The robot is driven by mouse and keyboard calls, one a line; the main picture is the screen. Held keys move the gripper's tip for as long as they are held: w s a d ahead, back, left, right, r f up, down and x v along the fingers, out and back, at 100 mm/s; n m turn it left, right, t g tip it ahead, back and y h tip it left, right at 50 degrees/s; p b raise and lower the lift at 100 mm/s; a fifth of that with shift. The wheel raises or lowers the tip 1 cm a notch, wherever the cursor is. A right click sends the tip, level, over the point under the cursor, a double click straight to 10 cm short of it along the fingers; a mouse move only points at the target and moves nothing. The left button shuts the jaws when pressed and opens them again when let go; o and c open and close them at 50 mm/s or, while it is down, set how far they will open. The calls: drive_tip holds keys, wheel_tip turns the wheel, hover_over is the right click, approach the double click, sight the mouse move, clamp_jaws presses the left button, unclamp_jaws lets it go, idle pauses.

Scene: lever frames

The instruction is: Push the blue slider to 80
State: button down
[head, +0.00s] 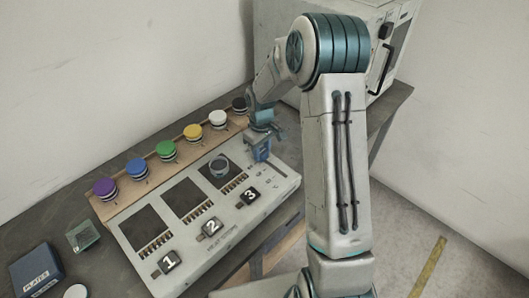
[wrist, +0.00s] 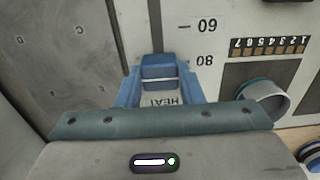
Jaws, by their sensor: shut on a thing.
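The blue slider (wrist: 158,72) with a white line across it sits between my gripper's blue fingers (wrist: 160,95) in the wrist view, and the gripper is shut on it. The scale beside it appears upside down: the 60 mark (wrist: 206,25) lies higher in the picture, the 80 mark (wrist: 205,61) closest to the slider. The slider's white line appears slightly lower in the picture than the 80; the slanted view makes the exact reading unclear. In the head view my gripper (head: 261,156) is down at the panel's far right part, and I cannot make out the slider there.
The control panel (head: 236,216) has several numbered switches, dark squares and a round knob (head: 219,166), which shows close to the gripper in the wrist view (wrist: 265,98). Several coloured buttons line the wooden strip behind. A grey cabinet (head: 276,62) stands at the back.

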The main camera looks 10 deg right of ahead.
sight(261, 151)
drive_tip(key=shift+w+r, duration=0.1)
drive_tip(key=shift+w, duration=0.1)
drive_tip(key=c, duration=1)
unclamp_jaws()
drive_tip(key=shift+a, duration=0.1)
drive_tip(key=shift+o, duration=0.2)
wheel_tip(261, 151, up, 14)
drive_tip(key=b, duration=0.1)
drive_tip(key=shift+b, duration=0.3)
